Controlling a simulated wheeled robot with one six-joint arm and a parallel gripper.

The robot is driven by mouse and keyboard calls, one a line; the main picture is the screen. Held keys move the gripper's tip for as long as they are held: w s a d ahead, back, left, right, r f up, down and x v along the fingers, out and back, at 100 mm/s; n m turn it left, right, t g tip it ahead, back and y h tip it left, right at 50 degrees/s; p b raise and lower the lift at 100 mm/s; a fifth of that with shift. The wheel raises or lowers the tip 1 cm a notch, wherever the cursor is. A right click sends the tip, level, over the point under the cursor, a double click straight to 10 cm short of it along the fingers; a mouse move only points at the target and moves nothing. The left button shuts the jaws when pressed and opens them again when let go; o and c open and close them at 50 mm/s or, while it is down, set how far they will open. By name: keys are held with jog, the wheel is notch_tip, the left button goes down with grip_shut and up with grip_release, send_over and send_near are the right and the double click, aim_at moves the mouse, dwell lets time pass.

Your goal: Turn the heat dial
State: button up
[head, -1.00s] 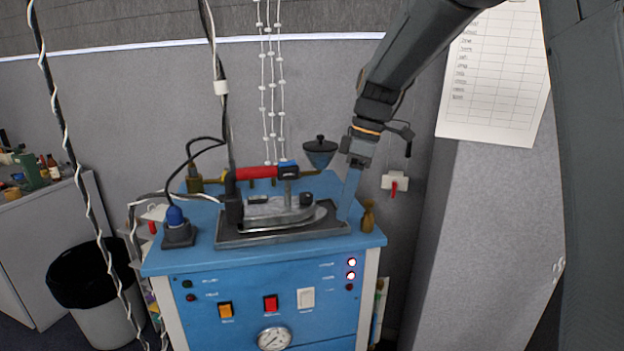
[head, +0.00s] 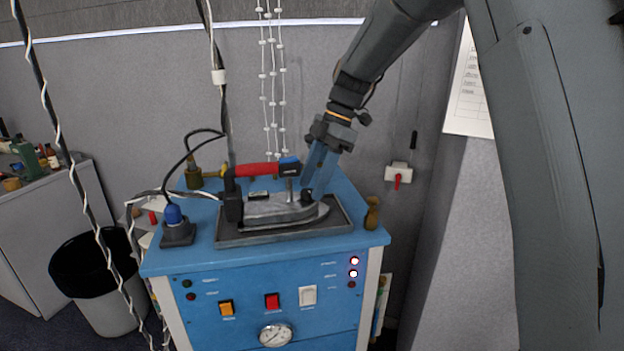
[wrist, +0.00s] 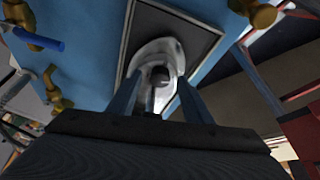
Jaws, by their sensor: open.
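The iron (head: 275,210) rests on a dark tray (head: 343,222) on the blue machine top, its red handle (head: 257,169) on the upper side. The heat dial (head: 306,196) appears to be the small dark knob on the iron's front. It also shows in the wrist view (wrist: 160,75), on the pale iron body. My gripper (head: 313,188) points down at the iron's nose. In the wrist view my gripper (wrist: 160,98) is open, its fingers on either side of the knob in the picture. Contact cannot be told.
The blue machine (head: 245,262) has switches and a gauge (head: 276,335) on its front. A blue-capped plug (head: 176,225) and hanging cords stand left of the iron. A brass fitting (head: 372,212) stands at the right edge.

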jog(key=shift+s+a+f, duration=0.1)
jog(key=shift+a+f, duration=0.1)
jog(key=shift+f, duration=0.1)
jog(key=c, duration=1.1)
jog(key=shift+o, duration=0.2)
jog(key=shift+m, duration=0.3)
